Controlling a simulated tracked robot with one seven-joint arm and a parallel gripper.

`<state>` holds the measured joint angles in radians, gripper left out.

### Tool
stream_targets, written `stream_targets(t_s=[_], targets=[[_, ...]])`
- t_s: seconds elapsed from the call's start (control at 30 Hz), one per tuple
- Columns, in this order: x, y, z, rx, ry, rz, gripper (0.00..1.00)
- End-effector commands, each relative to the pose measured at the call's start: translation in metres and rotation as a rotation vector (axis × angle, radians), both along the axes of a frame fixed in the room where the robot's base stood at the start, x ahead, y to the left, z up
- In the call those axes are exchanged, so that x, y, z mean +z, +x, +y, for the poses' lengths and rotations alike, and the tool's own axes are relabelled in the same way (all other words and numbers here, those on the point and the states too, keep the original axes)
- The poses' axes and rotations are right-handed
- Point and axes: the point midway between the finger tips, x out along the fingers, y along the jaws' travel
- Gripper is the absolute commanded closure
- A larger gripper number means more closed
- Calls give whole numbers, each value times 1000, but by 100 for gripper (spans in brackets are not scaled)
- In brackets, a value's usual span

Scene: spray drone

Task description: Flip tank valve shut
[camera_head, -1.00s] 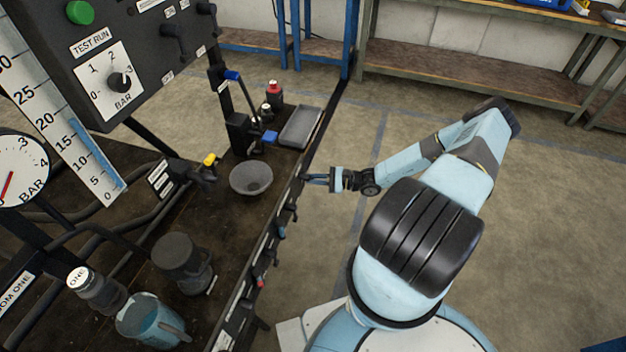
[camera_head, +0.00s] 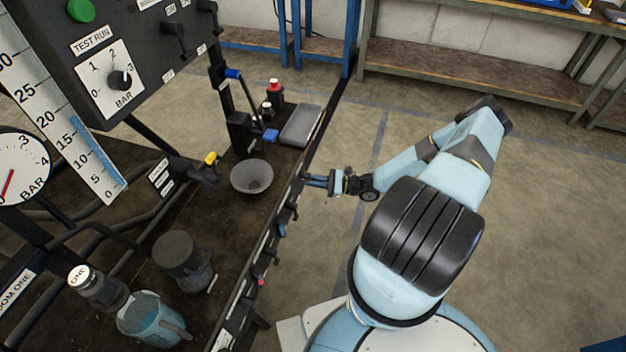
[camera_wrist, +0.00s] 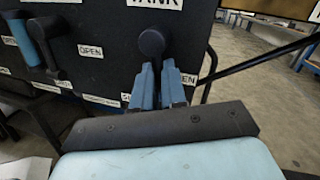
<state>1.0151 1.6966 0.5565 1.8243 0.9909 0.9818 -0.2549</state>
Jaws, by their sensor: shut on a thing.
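The tank valve (camera_wrist: 152,42) is a black round hub under a white label reading TANK, on a dark panel in the wrist view. Its lever points downward and runs between the blue fingers of my gripper (camera_wrist: 160,84), which are shut on it. An OPEN label (camera_wrist: 90,51) is left of the hub. Another label, starting with S (camera_wrist: 126,97), is below and partly hidden by a finger. In the head view, my gripper (camera_head: 314,181) is at the front edge of the bench; the valve itself cannot be made out there.
Left of the tank valve is another black lever (camera_wrist: 46,50) with a blue part beside it. A grey bowl (camera_head: 252,177), a tray (camera_head: 301,125) and a blue jug (camera_head: 150,320) stand on the bench (camera_head: 215,225). Open floor (camera_head: 400,110) lies right of the bench.

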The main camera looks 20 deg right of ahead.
Motion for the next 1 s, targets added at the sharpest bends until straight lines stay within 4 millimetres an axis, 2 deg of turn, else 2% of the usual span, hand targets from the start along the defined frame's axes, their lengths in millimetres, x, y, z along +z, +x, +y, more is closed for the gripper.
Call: stream_targets(t_s=[0.4,1.0], targets=[[0,-4,1,-5,139,188,100],[0,-5,1,-9,168,227,100]])
